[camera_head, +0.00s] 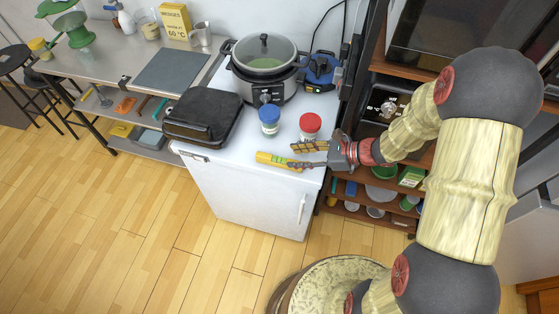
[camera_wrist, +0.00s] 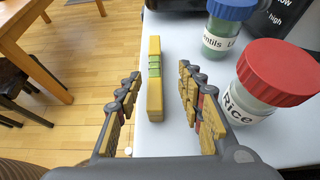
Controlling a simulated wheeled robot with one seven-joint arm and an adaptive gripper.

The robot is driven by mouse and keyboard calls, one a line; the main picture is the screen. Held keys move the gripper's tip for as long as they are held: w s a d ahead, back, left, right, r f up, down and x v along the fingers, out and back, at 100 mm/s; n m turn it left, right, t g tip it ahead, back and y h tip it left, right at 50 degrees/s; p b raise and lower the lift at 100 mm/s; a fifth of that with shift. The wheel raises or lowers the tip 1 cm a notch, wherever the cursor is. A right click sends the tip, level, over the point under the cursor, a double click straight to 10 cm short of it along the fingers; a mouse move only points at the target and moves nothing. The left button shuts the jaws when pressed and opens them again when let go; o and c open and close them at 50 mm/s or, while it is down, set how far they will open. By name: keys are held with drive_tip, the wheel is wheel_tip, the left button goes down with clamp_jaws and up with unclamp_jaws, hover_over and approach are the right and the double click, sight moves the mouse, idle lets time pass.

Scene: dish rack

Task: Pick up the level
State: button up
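The level (camera_head: 275,160) is a yellow bar lying on the white cabinet top near its front edge. In the wrist view the level (camera_wrist: 155,95) shows green vials and lies between my open fingers, pointing away from the camera. My gripper (camera_head: 305,155) is open over the right end of the level in the head view. In the wrist view my gripper (camera_wrist: 160,100) has one finger to each side of the level, with a gap on both sides. I cannot tell the exact height of the fingers above the top.
A red-lidded rice jar (camera_wrist: 270,80) stands close to my right finger. A blue-lidded lentils jar (camera_head: 270,120) stands behind. A black appliance (camera_head: 203,115) and a cooker (camera_head: 263,70) fill the back and left. The white cabinet top (camera_head: 240,145) ends just in front of the level.

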sight(280, 159)
drive_tip(key=x, duration=0.2)
drive_tip(key=b+x, duration=0.1)
drive_tip(key=x, duration=0.1)
drive_tip(key=b+x, duration=0.1)
drive_tip(key=x, duration=0.1)
drive_tip(key=shift+s+a+f, duration=0.1)
drive_tip(key=shift+s+a, duration=0.15)
drive_tip(key=shift+a, duration=0.25)
drive_tip(key=shift+c, duration=0.8)
drive_tip(key=c, duration=0.7)
clamp_jaws()
